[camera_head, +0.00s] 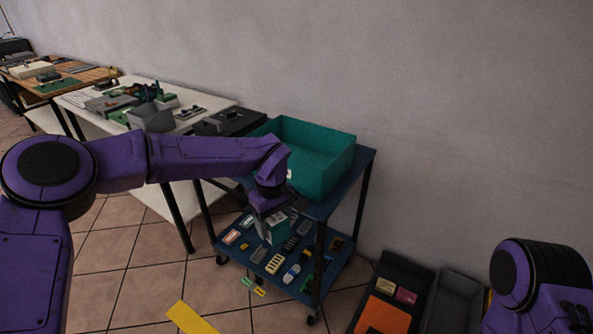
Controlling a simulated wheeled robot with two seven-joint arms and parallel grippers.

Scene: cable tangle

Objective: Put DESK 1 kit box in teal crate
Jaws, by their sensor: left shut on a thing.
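The teal crate (333,178) stands on the top shelf of a blue cart (361,163). My left arm reaches in from the left, and its gripper (270,208) points down at the cart's near side, below the crate's rim and outside the crate. It is shut on a small green-and-white box (278,229), which appears to be the kit box; its label is too small to read. The box hangs in front of the lower shelf in this view. The crate's floor is mostly hidden. Only part of my right arm shows at the lower right; its gripper is out of view.
The lower shelf (262,277) holds several small parts. A white table (225,101) with grey boxes and a black case (230,122) stands left of the cart. Dark bins (408,270) sit on the floor at right. A yellow strip (190,319) lies on the tiles.

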